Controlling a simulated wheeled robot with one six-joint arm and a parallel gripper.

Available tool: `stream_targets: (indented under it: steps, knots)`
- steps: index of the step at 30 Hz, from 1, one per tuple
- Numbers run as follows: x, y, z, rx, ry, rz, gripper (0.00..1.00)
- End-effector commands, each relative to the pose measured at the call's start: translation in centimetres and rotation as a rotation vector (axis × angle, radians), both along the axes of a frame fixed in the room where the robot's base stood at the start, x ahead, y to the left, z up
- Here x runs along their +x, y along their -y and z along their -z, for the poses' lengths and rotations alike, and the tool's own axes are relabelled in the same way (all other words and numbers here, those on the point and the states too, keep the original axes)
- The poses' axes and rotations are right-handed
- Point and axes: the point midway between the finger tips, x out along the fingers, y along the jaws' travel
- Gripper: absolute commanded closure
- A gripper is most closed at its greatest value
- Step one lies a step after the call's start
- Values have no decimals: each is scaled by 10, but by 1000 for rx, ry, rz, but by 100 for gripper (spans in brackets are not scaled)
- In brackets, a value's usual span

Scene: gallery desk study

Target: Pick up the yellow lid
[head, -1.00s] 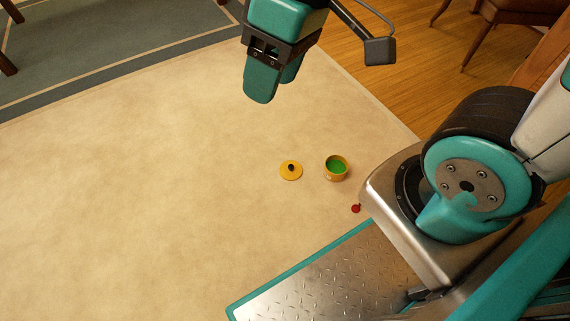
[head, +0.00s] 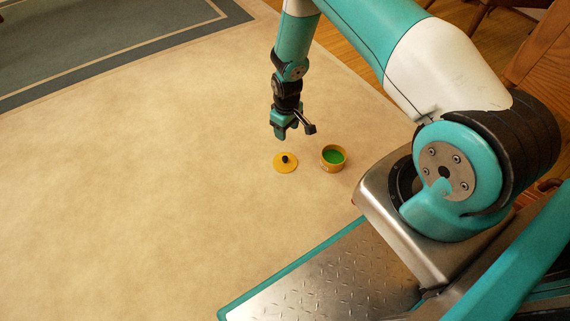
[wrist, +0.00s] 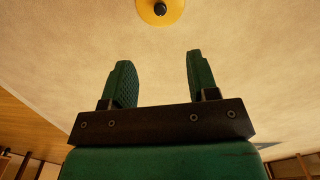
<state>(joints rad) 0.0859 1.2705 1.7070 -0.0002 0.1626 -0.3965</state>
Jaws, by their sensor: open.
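The yellow lid (head: 280,166) lies flat on the beige rug, with a black knob in its middle. It also shows at the top edge of the wrist view (wrist: 150,14), partly cut off, ahead of the fingertips. My gripper (head: 283,137) points down just above and behind the lid in the head view, apart from it. In the wrist view my gripper (wrist: 158,65) has its two green fingers spread with nothing between them.
A small yellow pot (head: 326,164) with a green inside stands just right of the lid. The beige rug (head: 130,200) is bare to the left. A grey-blue carpet (head: 90,40) lies at the back left. A wooden floor shows behind the arm.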

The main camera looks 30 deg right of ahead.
Motion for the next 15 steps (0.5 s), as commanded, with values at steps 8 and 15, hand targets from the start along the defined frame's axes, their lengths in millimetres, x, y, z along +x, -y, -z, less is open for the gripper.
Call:
stream_targets:
  steps: [8, 15]
  knots:
    - [-1, 0, 68, -1, -2, 0, 46]
    - [0, 0, 111, 0, -1, 0, 46]
